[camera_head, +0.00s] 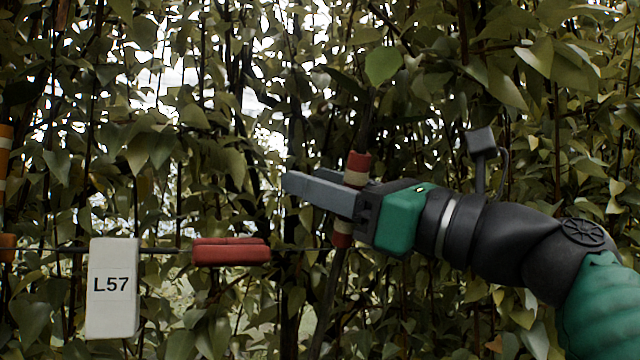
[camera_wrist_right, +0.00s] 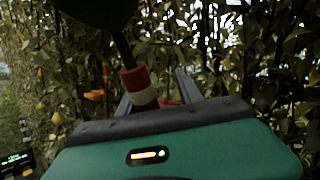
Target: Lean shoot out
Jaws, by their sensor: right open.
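A dark shoot (camera_head: 327,300) rises through the middle of the head view, leaning slightly right towards its top. It carries red and cream bands (camera_head: 357,168), with a bright green leaf (camera_head: 383,64) at its upper end. My right gripper (camera_head: 303,180) reaches in from the right with its fingers pointing left. It is open, and the banded shoot (camera_wrist_right: 138,84) stands between its fingers in the wrist view, nearer the left finger. Part of the bands is hidden behind the gripper. I cannot tell whether a finger touches the shoot. My left gripper is not in view.
A red padded clip (camera_head: 231,251) sits on a thin horizontal wire (camera_head: 160,250), left of the shoot. A white tag marked L57 (camera_head: 112,288) hangs there too. An orange post (camera_head: 6,165) is at the left edge. Dense leaves and stems fill the background.

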